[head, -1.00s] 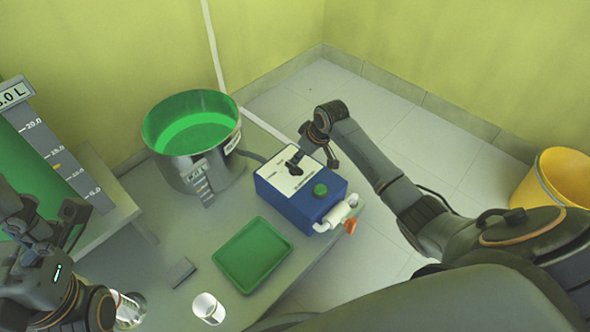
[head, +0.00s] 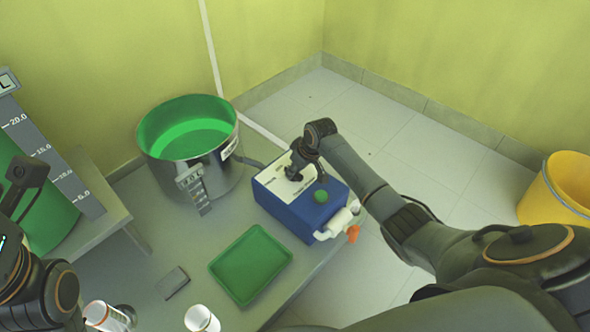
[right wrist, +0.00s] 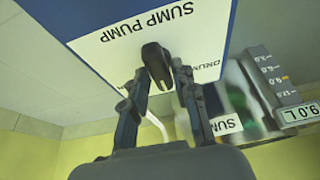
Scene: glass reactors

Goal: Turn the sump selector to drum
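The blue sump pump box (head: 310,216) stands at the table's right end, with a white top panel and a green button (head: 321,196). Its black selector knob (right wrist: 157,62) shows in the right wrist view on the panel lettered "SUMP PUMP". My right gripper (head: 300,170) is down over the panel. In the right wrist view its two fingers (right wrist: 161,72) are apart, one on each side of the knob; whether they touch it is unclear. The "DRUM" label (right wrist: 207,62) is partly hidden by a finger. My left arm is at the left edge, its fingertips not clear.
A steel pot (head: 188,167) with green inside stands left of the box. A green tray (head: 250,262), a small grey block (head: 172,281) and a white cup (head: 201,319) are nearer. A white pipe with an orange end (head: 353,233) sticks out of the box's front. A yellow bucket (head: 560,190) is far right.

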